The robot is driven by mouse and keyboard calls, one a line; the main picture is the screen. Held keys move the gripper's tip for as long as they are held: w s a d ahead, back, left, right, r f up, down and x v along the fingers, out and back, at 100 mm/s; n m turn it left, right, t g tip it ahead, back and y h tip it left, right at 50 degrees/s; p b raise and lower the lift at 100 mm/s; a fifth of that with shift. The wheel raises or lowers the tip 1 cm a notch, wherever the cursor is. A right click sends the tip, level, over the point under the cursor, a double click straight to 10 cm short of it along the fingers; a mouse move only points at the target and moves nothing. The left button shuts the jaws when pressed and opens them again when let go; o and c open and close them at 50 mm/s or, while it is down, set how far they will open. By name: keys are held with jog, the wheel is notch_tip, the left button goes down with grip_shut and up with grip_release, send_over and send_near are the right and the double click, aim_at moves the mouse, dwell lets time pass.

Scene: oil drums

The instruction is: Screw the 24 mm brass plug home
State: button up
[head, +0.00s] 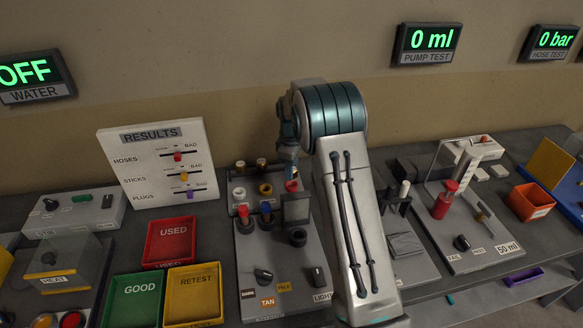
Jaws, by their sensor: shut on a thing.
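My gripper (292,172) is at the back right of the grey fixture board (277,260), pointing down just over a red ring (291,186). It is shut on a small brass-coloured piece, which looks like the brass plug (295,174). Most of that piece is hidden by the fingers. I cannot tell its size, or whether it touches the red ring or sits in it. Two other brass-topped pieces, a left one (240,164) and a right one (261,163), stand at the back of the board.
Red USED (170,242), GREEN GOOD (138,300) and yellow RETEST (194,294) trays lie left. A RESULTS panel (158,163) stands behind the trays.

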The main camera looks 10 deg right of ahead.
jog(key=shift+f+b, duration=0.3)
jog(key=shift+f, duration=0.25)
jog(key=shift+f, duration=0.15)
jog(key=shift+f+b, duration=0.5)
jog(key=shift+f, duration=0.05)
jog(key=shift+f+b, duration=0.4)
jog(key=shift+f, duration=0.1)
dwell(0.6)
jog(key=m, duration=0.6)
dwell(0.4)
jog(key=m, duration=0.6)
jog(key=shift+m, duration=0.3)
